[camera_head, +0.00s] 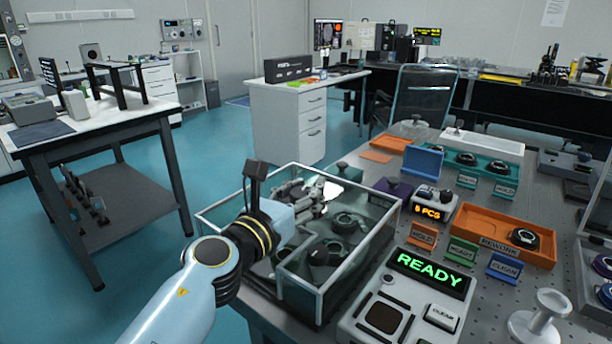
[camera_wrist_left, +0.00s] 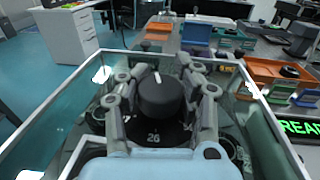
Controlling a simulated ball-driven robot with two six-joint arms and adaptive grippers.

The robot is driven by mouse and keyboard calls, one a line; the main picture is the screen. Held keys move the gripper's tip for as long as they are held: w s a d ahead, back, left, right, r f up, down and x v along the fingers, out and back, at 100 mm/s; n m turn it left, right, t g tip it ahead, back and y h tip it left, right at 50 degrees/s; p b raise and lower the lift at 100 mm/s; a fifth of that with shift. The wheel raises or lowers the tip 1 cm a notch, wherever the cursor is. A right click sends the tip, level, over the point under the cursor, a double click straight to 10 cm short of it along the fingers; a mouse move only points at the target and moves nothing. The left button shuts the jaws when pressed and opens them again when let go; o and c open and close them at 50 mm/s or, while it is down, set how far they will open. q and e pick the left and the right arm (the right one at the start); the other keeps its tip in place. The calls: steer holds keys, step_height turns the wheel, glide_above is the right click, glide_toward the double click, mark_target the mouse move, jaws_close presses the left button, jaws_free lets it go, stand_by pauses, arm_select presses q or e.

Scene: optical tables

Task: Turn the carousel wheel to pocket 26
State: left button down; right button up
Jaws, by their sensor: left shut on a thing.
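The carousel wheel has a black round knob (camera_wrist_left: 163,98) with a white line on its top, pointing to the far side in the left wrist view. The dark dial below it shows the number 26 (camera_wrist_left: 153,138) on the near side of the knob. My left gripper (camera_wrist_left: 163,78) is shut on the knob, one finger on each side. In the head view my left gripper (camera_head: 314,197) reaches into a glass-walled box (camera_head: 319,296) and hides most of the knob. Other dial numbers are too small or covered to read. My right gripper is not in view.
A console (camera_head: 405,300) with a green READY display stands right of the box. An amber counter display (camera_head: 432,212), small coloured signs and an orange tray (camera_head: 480,231) lie beyond. The box's glass walls surround my gripper closely. A white stand (camera_head: 541,316) is at the front right.

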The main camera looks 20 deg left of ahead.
arm_select(q)
steer(key=shift+s+f+n+y, duration=0.15)
steer(key=shift+f+n+y, duration=0.15)
steer(key=shift+n+y, duration=0.35)
steer(key=c, duration=1.3)
jaws_free()
steer(key=o, duration=0.4)
steer(key=shift+s+a+r, duration=0.15)
steer(key=shift+s, duration=0.15)
steer(key=shift+o, duration=0.7)
steer(key=shift+w, duration=0.15)
glide_above(272, 273)
steer(key=shift+w, duration=0.2)
steer(key=shift+s+a, duration=0.15)
steer(key=shift+s, duration=0.4)
steer(key=shift+a+r, duration=0.1)
